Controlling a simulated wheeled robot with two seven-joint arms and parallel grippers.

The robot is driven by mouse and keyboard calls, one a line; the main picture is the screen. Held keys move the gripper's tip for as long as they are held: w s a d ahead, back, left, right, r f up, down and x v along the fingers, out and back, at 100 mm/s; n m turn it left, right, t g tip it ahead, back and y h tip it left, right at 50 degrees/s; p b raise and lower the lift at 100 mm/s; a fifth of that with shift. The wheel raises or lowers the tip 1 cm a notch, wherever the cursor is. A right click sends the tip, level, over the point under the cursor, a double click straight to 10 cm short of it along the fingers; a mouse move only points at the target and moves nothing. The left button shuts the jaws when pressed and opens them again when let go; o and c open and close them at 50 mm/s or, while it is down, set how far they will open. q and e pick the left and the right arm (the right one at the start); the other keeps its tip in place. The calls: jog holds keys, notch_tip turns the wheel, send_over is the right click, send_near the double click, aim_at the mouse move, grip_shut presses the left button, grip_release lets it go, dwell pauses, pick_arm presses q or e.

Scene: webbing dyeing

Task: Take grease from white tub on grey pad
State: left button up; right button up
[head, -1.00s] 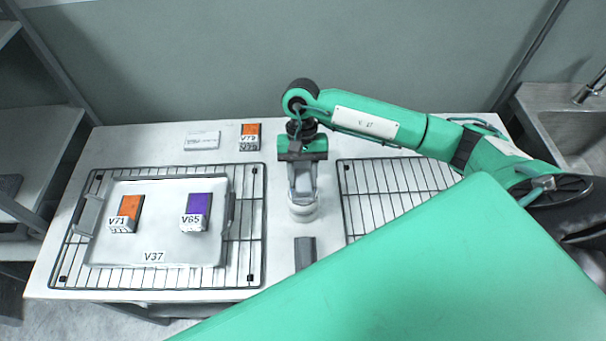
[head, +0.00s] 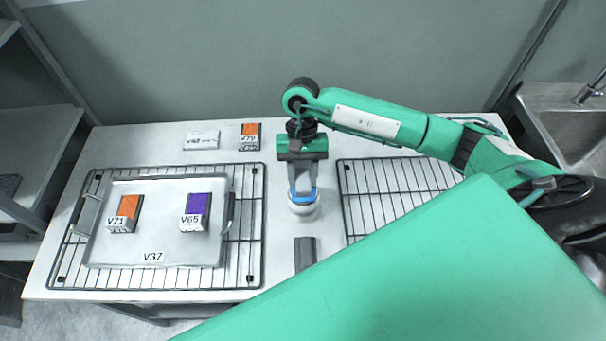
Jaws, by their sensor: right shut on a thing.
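The white tub (head: 304,210) stands on the table between the two wire racks. My right gripper (head: 303,190) points down right over it and hides much of its top. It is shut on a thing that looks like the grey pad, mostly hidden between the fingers. A blue patch shows low at the fingertips, at the tub's mouth; I cannot tell what it belongs to. No grease can be made out. My left gripper is out of view.
A dark grey block (head: 306,252) lies in front of the tub. The left rack (head: 254,215) bears a tray (head: 155,250) with an orange block (head: 128,206) and a purple block (head: 198,204). Another orange block (head: 250,131) and a white label-like piece (head: 202,140) lie behind. The right rack (head: 385,185) is bare.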

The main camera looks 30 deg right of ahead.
aim_at(302, 177)
jog(key=shift+s+f+b, duration=0.1)
jog(key=shift+f+b, duration=0.05)
jog(key=shift+b, duration=0.25)
dwell(1.3)
jog(key=shift+r+p, duration=0.55)
jog(key=shift+r, duration=3.05)
